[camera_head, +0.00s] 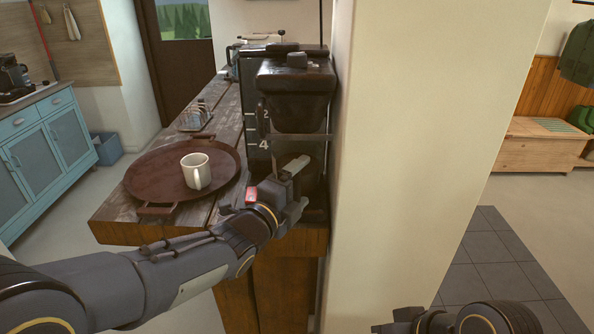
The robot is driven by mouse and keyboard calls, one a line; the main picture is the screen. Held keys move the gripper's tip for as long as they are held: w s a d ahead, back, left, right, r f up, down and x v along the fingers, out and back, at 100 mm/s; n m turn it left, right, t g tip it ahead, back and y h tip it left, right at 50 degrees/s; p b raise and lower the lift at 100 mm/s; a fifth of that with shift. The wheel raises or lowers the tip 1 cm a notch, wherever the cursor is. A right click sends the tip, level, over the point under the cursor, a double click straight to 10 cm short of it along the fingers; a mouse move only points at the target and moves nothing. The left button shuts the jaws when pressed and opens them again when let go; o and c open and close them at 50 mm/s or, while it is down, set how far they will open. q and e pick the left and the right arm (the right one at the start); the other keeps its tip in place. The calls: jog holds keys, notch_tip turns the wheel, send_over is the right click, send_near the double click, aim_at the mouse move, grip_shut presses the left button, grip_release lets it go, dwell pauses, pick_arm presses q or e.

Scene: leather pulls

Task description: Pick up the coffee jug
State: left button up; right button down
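The dark coffee maker (297,90) stands at the right end of the wooden counter, against the wall. The coffee jug cannot be told apart clearly; the space under the brewer's upper part is dark and partly covered by my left gripper. My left gripper (285,166) is in front of that space, at the lower part of the machine. Its fingers look apart, one pale and one dark, with nothing clearly between them. Whether it touches anything cannot be told. My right arm (455,320) shows only at the bottom edge, away from the counter, and its fingertips do not show.
A round brown tray (145,180) with a white mug (196,171) on it lies on the counter (112,222), left of my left gripper. A pale wall (400,150) closes off the right side of the machine.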

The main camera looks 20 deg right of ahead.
pick_arm(q)
jog(key=c, duration=0.9)
jog(key=shift+r, duration=0.15)
jog(key=shift+c, duration=1.2)
jog(key=shift+r, duration=0.15)
jog(key=shift+r, duration=1.4)
jog(key=shift+a+r+b, duration=0.1)
jog(key=shift+r+b, duration=0.15)
jog(key=shift+b, duration=0.1)
jog(key=b+v, duration=0.3)
jog(key=v, duration=1.4)
jog(key=shift+s+a, duration=0.25)
jog(key=shift+s, duration=0.05)
